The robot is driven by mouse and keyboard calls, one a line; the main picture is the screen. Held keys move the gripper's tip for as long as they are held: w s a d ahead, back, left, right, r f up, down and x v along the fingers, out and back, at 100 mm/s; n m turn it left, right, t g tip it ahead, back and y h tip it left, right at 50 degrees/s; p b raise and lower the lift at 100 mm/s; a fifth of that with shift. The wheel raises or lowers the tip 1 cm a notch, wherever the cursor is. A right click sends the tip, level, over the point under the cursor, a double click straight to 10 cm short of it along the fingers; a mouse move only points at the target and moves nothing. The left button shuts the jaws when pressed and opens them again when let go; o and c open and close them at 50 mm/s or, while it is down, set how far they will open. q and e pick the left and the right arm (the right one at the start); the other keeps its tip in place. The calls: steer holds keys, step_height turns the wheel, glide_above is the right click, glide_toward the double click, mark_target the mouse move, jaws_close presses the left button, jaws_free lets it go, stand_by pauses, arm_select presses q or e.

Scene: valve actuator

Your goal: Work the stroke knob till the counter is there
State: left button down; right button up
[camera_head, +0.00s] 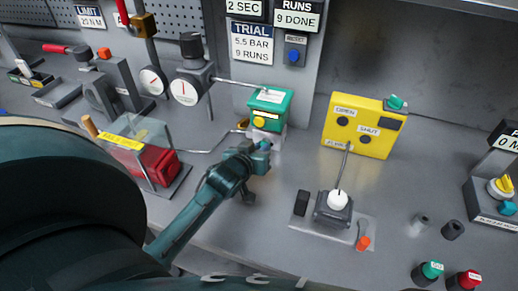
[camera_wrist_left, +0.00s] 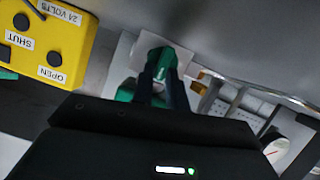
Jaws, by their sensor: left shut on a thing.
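A green actuator box (camera_head: 270,108) with a white label on top and a yellow round part (camera_head: 260,121) on its front stands at the back middle. My left gripper (camera_head: 262,150) is just in front of and below it. In the left wrist view its dark fingers (camera_wrist_left: 164,92) are shut on a small green part (camera_wrist_left: 162,62). I cannot tell whether that part is the stroke knob, because the fingers cover much of it. The counter sign (camera_head: 296,20) above reads RUNS, 9 DONE. The trial sign (camera_head: 252,42) reads 5.5 BAR, 9 RUNS. My right gripper is not in view.
A yellow box (camera_head: 362,148) marked OPEN and SHUT stands right of the actuator. A white-knobbed lever (camera_head: 337,199) is in front of it. Gauges (camera_head: 184,91) and a clear cover over a red part (camera_head: 157,166) lie left. Green and red buttons (camera_head: 465,280) are front right.

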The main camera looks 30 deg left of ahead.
arm_select(q)
steer(key=c, duration=1.4)
jaws_free()
steer(key=shift+s+d+r, duration=0.1)
steer(key=shift+s, duration=0.45)
steer(key=b+v, duration=0.1)
steer(key=v, duration=1)
steer(key=shift+s+r, duration=0.25)
steer(key=shift+s, duration=0.2)
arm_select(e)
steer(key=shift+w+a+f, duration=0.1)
